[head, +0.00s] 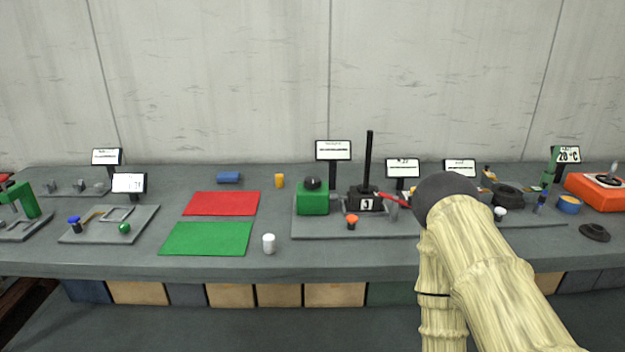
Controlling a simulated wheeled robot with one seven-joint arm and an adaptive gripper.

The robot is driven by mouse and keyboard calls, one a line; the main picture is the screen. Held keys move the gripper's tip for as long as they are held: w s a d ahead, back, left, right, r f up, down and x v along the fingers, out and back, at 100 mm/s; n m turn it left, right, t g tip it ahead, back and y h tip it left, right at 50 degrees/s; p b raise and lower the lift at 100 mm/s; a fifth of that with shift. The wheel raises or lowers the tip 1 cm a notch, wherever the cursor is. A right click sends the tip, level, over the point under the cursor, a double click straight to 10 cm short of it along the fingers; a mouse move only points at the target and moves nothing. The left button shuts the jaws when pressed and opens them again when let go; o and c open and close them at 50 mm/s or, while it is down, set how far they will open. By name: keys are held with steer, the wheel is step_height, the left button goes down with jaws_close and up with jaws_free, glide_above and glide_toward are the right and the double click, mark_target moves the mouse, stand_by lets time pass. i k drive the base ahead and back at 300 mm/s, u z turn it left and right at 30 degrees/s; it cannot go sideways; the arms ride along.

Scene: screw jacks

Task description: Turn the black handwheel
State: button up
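I cannot tell for sure which part is the black handwheel. A black knob (313,183) sits on top of a green block (312,203) left of my arm. A flat black round piece (594,232) with a raised middle lies at the far right. My arm, in a pale yellow cover with a dark rounded joint, reaches over the bench from the lower right. My gripper is not visible; the arm hides the bench behind it.
A black block with a tall post (366,201) and a red lever (394,199) stands just left of my arm. Red (222,204) and green mats (206,239) lie flat. An orange device (598,190) stands far right.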

mark_target(311, 182)
steer(key=z, duration=0.05)
steer(key=k, duration=1.05)
steer(key=u, duration=0.95)
steer(key=i, duration=1.1)
steer(key=z, duration=0.45)
